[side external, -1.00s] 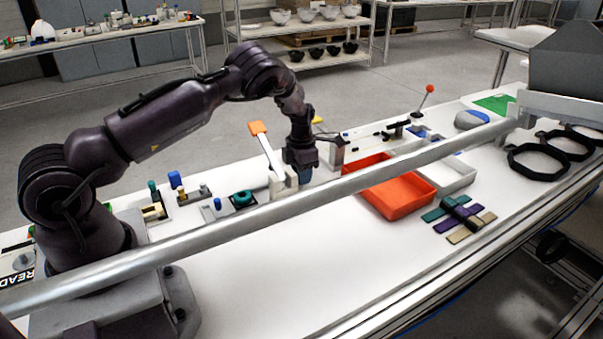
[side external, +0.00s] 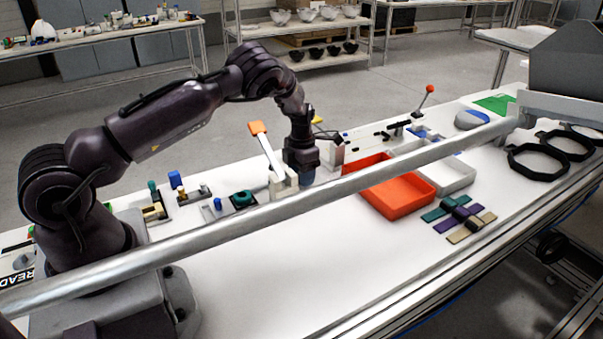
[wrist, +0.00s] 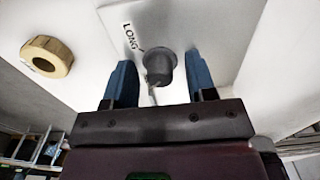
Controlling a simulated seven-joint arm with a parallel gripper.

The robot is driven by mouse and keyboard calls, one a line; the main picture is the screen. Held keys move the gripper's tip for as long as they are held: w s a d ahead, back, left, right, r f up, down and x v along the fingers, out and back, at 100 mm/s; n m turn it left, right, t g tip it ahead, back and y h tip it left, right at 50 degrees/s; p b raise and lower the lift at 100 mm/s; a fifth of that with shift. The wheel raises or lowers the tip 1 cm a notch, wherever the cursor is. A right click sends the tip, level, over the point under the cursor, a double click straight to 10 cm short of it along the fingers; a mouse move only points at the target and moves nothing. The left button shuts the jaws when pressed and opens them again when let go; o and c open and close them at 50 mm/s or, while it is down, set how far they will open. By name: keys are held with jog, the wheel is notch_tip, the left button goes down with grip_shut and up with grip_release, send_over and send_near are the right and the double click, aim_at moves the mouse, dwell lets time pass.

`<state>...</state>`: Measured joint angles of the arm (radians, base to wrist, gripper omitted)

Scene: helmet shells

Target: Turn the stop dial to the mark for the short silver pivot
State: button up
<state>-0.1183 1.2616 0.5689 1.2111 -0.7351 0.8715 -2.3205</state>
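The stop dial looks to be the dark grey round knob (wrist: 158,66) in the wrist view, on a pale surface. A white label (wrist: 131,36) reading "LONG" sits just beside it, with a thin dark line near the knob. My gripper (wrist: 160,80) is open, one blue finger on each side of the knob, with visible gaps on both sides. In the side view my gripper (side external: 307,177) points down beside the white lever stand, and the knob cannot be made out. No mark for the short silver pivot and no pivot can be made out.
A tan ring (wrist: 47,56) lies left of the knob in the wrist view. A white stand with an orange-tipped lever (side external: 266,150) is close to my gripper's left. An orange-red tray (side external: 405,204) is to the right. A grey rail (side external: 240,227) crosses the foreground.

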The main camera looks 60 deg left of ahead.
notch_tip(320, 180, up, 13)
dwell(0.7)
jog(key=s+d+r+n+t, duration=0.2)
jog(key=s+d+r+n, duration=0.8)
jog(key=n, duration=0.8)
jog(key=s+d+r+n+t, duration=0.3)
jog(key=s+d+r+n, duration=0.8)
jog(key=s+n, duration=0.6)
jog(key=shift+d+n+t, duration=0.3)
jog(key=shift+d+n, duration=0.05)
jog(key=shift+n, duration=0.05)
